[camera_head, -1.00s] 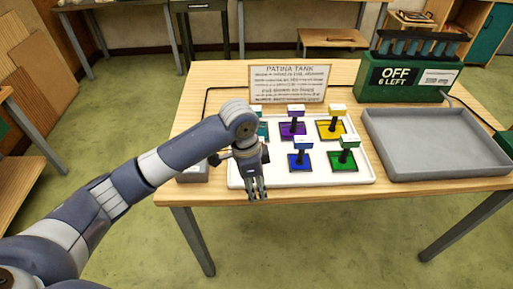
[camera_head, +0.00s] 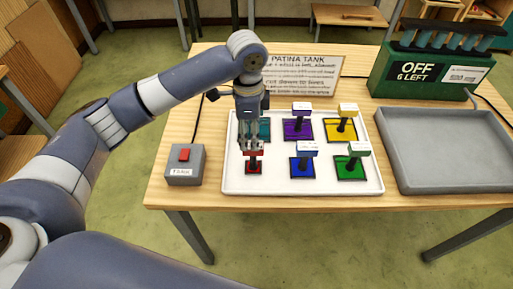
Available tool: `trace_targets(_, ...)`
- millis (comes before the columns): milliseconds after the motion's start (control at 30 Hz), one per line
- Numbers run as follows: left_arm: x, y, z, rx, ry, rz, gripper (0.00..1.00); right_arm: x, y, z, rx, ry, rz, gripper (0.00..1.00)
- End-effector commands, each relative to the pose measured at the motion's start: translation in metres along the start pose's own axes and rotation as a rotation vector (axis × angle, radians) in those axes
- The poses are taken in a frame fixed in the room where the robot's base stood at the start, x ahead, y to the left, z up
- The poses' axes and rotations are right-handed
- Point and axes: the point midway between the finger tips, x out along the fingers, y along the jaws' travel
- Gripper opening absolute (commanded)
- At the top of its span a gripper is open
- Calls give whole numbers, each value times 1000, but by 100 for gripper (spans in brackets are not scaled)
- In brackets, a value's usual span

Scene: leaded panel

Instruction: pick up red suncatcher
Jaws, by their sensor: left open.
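The red suncatcher (camera_head: 254,167) stands at the front left of the white tray (camera_head: 314,188). It has a dark red base and a red-and-white top. My left gripper (camera_head: 253,145) points down directly over its top, with the jaws open. The fingertips are at or just above the top; I cannot tell whether they touch it. The gripper partly hides the teal suncatcher (camera_head: 264,128) behind. My right gripper is not in view.
Purple (camera_head: 298,129), yellow (camera_head: 341,130), blue (camera_head: 302,166) and green (camera_head: 350,167) suncatchers share the tray. A grey box with a red button (camera_head: 185,165) stands left. A grey basin (camera_head: 450,187), a green box reading OFF (camera_head: 420,75) and a sign (camera_head: 300,72) stand around the tray.

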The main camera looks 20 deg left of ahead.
Motion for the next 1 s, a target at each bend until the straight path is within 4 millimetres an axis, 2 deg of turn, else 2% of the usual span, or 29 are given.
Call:
trace_targets(200,38,2,1,-1,-6,7,41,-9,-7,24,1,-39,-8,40)
trace_targets(400,54,3,0,-1,-7,6,41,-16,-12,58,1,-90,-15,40)
trace_targets(533,68,7,-5,0,-8,8,41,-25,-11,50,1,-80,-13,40)
trace_targets(700,93,10,-9,-1,-8,8,41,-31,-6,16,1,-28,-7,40)
trace_targets(767,98,10,-9,0,-7,7,41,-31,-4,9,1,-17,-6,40)
trace_targets(867,102,9,-9,1,-5,4,41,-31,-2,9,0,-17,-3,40)
trace_targets(1000,101,8,-10,1,-3,2,41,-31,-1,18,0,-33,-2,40)
